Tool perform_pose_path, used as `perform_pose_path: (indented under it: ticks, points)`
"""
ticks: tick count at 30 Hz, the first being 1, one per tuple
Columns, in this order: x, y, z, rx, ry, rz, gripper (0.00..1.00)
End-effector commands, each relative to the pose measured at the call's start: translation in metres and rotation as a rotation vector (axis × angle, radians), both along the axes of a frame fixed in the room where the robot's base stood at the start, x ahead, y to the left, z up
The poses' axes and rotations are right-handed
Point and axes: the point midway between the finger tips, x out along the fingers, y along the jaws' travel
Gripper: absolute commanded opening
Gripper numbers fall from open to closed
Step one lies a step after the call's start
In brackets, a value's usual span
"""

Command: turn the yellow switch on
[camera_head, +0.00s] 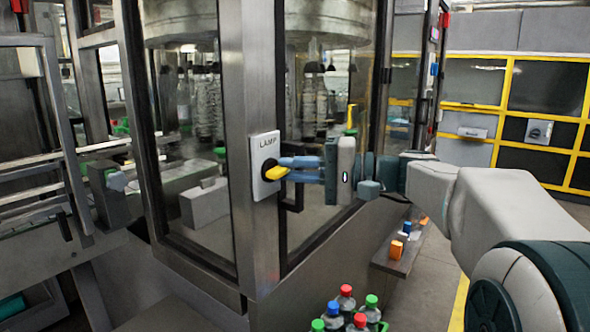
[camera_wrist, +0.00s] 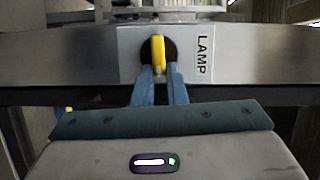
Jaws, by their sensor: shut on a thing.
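The yellow switch (camera_head: 276,173) sits on a pale plate marked LAMP (camera_head: 266,148), fixed to the steel corner post of the machine. My gripper (camera_head: 284,170) reaches it from the right, with its blue fingers shut on the switch's handle. In the wrist view the yellow switch (camera_wrist: 158,54) stands over a dark round base, and the fingertips of my gripper (camera_wrist: 159,72) close on its near end. The fingers hide part of the handle. The exact turn of the switch is hard to tell in the head view.
Glass panels and the steel post (camera_head: 247,80) stand close around the plate. A black door handle (camera_head: 293,190) is just below my fingers. Bottles with red, green and blue caps (camera_head: 347,300) stand below. Open floor (camera_head: 415,285) lies to the right.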

Motion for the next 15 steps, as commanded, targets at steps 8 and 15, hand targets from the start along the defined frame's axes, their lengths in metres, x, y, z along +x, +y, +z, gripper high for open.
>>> perform_pose_path:
  ticks: [8, 15]
  points:
    - [0.0002, 0.0014, -0.0015, 0.045, 0.056, 0.001, 0.00]
    - [0.0002, 0.0014, -0.0014, 0.052, 0.065, 0.001, 0.00]
